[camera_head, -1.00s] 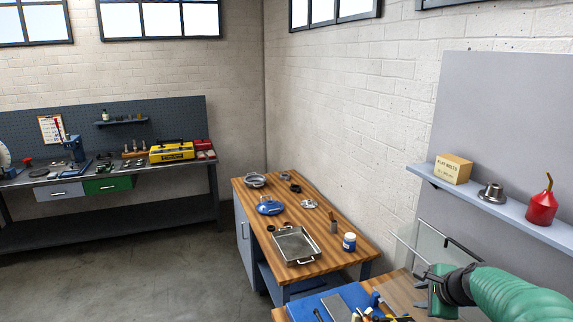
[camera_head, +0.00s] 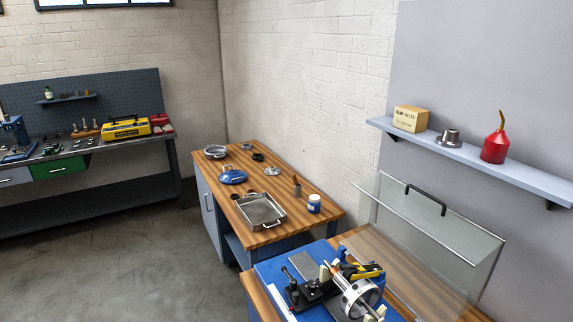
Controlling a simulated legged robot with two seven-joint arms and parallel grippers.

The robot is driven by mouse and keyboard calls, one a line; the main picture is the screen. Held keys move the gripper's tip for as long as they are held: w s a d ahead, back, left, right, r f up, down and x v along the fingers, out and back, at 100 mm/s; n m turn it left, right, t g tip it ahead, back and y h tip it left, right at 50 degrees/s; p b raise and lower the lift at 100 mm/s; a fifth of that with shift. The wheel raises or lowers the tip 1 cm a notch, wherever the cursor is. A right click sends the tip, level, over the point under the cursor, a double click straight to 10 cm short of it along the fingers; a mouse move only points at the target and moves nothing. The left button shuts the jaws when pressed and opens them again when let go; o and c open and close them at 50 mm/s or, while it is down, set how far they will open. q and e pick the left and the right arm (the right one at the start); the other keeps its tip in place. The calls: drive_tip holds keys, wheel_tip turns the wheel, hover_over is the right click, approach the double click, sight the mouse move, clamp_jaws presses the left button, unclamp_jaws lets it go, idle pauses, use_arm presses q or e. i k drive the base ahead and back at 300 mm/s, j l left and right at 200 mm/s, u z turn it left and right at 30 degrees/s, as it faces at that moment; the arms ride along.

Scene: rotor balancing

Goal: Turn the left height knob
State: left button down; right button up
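A balancing rig with a silver round rotor (camera_head: 357,296) stands on the near bench at the bottom of the head view. A black fixture part (camera_head: 311,291) sits to the left of the rotor, and cream-coloured blocks stand beside it. The bottom edge of the picture cuts off the front of the rig. I cannot make out the left height knob; it is too small to tell or out of view. Neither my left gripper nor my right gripper shows.
A clear guard (camera_head: 409,235) with a black handle (camera_head: 426,199) stands along the right of the rig. A blue mat (camera_head: 268,268) lies under it. A metal tray (camera_head: 261,212) is on the wooden bench behind. A shelf (camera_head: 470,160) holds a red oil can (camera_head: 495,143).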

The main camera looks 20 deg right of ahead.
sight(313, 285)
drive_tip(key=j+z, duration=0.6)
drive_tip(key=z, duration=1.25)
